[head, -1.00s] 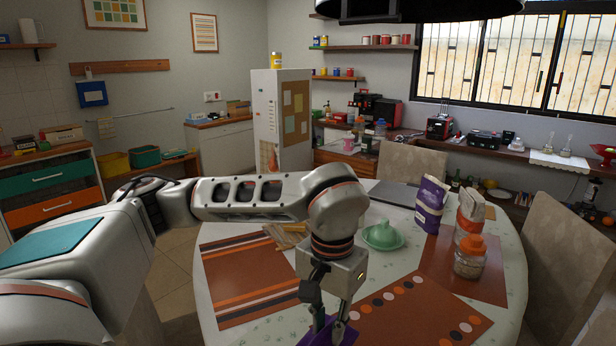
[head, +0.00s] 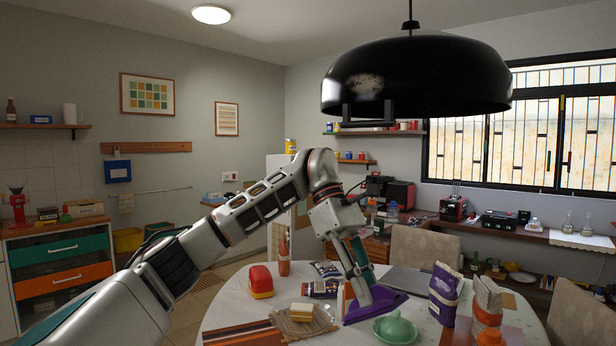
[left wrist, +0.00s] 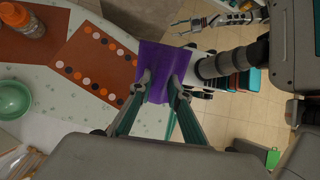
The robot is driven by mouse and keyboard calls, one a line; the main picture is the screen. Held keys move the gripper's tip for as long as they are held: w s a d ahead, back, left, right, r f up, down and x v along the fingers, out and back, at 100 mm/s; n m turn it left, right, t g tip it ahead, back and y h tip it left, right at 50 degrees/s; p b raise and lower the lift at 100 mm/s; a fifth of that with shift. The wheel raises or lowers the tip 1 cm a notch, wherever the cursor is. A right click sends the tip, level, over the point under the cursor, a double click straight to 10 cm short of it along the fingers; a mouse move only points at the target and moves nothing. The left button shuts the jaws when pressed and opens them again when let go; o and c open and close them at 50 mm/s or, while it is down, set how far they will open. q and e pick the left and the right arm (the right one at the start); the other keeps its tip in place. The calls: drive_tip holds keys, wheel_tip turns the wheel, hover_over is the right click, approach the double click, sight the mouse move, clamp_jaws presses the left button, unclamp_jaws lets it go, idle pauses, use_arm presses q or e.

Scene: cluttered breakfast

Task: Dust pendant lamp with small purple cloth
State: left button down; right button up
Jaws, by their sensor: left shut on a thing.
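The pendant lamp (head: 430,75) is a wide black dome hanging at the upper right of the head view. A pale, dusty-looking patch shows on its left side. My left gripper (head: 362,288) is shut on the small purple cloth (head: 380,304), which spreads below its fingertips in front of the table, lower than the lamp and apart from it. In the left wrist view the cloth (left wrist: 152,62) lies between and beyond the fingers of the same gripper (left wrist: 158,86). My right gripper (left wrist: 182,28) shows small at the top of that view, its fingers apart and empty.
The air between cloth and lamp looks clear.

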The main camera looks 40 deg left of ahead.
use_arm(q)
drive_tip(key=s+a+r+n+t+y+p, duration=0.15)
drive_tip(key=a+r+n+t, duration=0.4)
drive_tip(key=r, duration=0.75)
drive_tip(key=a+r+n+t+y, duration=0.2)
drive_tip(key=r+n+t, duration=0.6)
drive_tip(key=r, duration=0.4)
drive_tip(key=s+a+r+n+t+y, duration=0.15)
drive_tip(key=a+r+n+t, duration=0.4)
drive_tip(key=r, duration=0.75)
drive_tip(key=w+d+n+t, duration=0.1)
drive_tip(key=w+d, duration=0.1)
drive_tip(key=w, duration=0.5)
drive_tip(key=shift+f+p, duration=0.25)
drive_tip(key=shift+p, duration=0.1)
drive_tip(key=shift+w+d, duration=0.1)
drive_tip(key=shift+w, duration=0.8)
